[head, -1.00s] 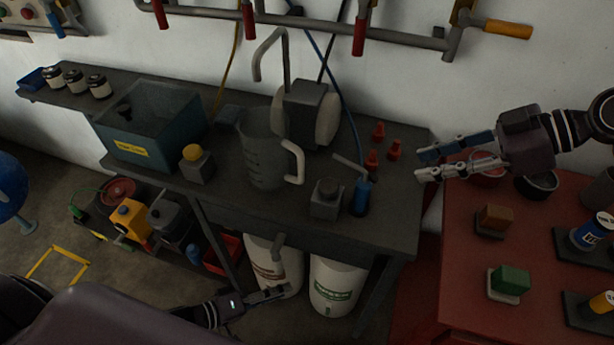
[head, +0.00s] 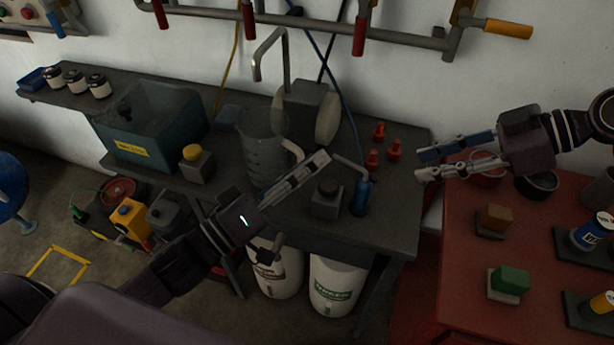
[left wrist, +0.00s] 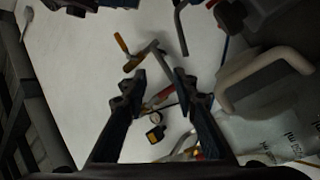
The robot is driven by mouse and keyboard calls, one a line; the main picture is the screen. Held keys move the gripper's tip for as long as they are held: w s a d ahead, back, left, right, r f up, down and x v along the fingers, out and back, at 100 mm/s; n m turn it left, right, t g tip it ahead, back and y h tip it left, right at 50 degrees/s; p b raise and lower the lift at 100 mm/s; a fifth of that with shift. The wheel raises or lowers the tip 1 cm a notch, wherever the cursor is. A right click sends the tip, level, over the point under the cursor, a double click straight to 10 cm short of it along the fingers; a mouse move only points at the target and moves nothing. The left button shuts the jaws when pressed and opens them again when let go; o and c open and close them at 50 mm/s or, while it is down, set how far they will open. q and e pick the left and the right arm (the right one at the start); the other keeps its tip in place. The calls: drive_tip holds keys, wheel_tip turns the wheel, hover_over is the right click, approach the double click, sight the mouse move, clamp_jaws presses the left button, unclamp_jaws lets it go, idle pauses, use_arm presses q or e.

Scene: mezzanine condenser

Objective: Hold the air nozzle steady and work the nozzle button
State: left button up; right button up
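The air nozzle (head: 361,194) has a blue body and a bent grey spout, and stands upright at the front right of the dark bench. A blue hose hangs from above towards it. A grey box with a black button (head: 326,192) stands just left of it. Another grey box has a yellow button (head: 192,155); I cannot tell which button belongs to the nozzle. My left gripper (head: 322,162) is in front of the jug, left of the nozzle; the left wrist view shows its fingers (left wrist: 162,82) apart and empty. My right gripper (head: 421,165) is open and empty, right of the nozzle.
The clear jug (head: 262,150) is partly behind my left gripper; its handle (left wrist: 265,75) is close on the right in the left wrist view. Red cones (head: 378,132) stand behind the nozzle. A teal tank (head: 150,140) is left. A red table (head: 455,270) stands right.

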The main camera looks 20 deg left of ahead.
sight(335, 158)
use_arm(q)
drive_tip(key=shift+w+d+f+n+g+y, duration=0.1)
drive_tip(key=shift+w+d+f+n+y, duration=0.45)
drive_tip(key=shift+w, duration=0.6)
drive_tip(key=shift+w+d+f+n+g+y, duration=0.1)
drive_tip(key=shift+w+d+f+n+y, duration=0.35)
drive_tip(key=shift+w, duration=0.75)
drive_tip(key=shift+w+d+f+n+g+y, duration=0.1)
drive_tip(key=shift+w+d+f+n+y, duration=0.2)
drive_tip(key=shift+w+d+f+n, duration=0.65)
drive_tip(key=shift+w+a+r, duration=0.2)
drive_tip(key=shift+a, duration=0.15)
drive_tip(key=shift+c, duration=0.5)
clamp_jaws()
use_arm(e)
clamp_jaws()
